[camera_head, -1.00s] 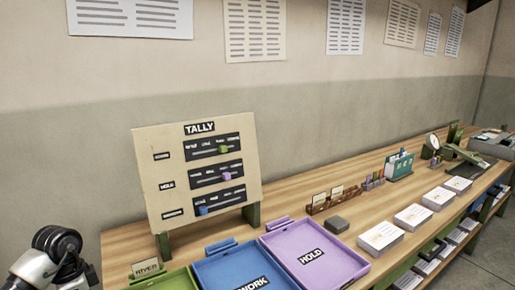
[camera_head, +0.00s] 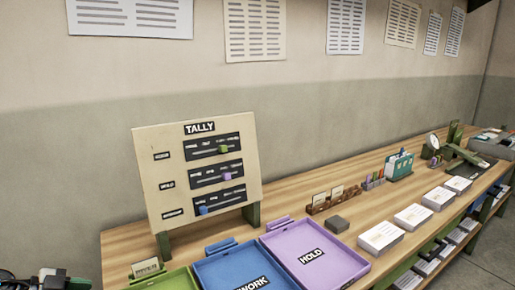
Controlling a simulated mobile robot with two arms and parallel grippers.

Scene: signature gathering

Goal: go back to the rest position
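Only a dark and grey part of my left arm (camera_head: 45,280) shows at the bottom left corner of the head view. Its fingertips cannot be made out, so my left gripper is not visible. My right arm and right gripper are outside the picture. A cream tally board (camera_head: 150,190) stands on the wooden table (camera_head: 125,245), with green, purple and blue sliders on three dark tracks. In front of it lie a green tray (camera_head: 170,282), a blue tray (camera_head: 225,268) marked WORK and a purple tray (camera_head: 335,262) marked HOLD.
Several stacks of white cards (camera_head: 380,236) line the table's front edge. A dark grey block (camera_head: 337,224), a brown card holder (camera_head: 325,204) and a teal file box (camera_head: 400,166) stand behind. Shelves (camera_head: 440,258) hold more stacks below. Papers (camera_head: 255,28) hang on the wall.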

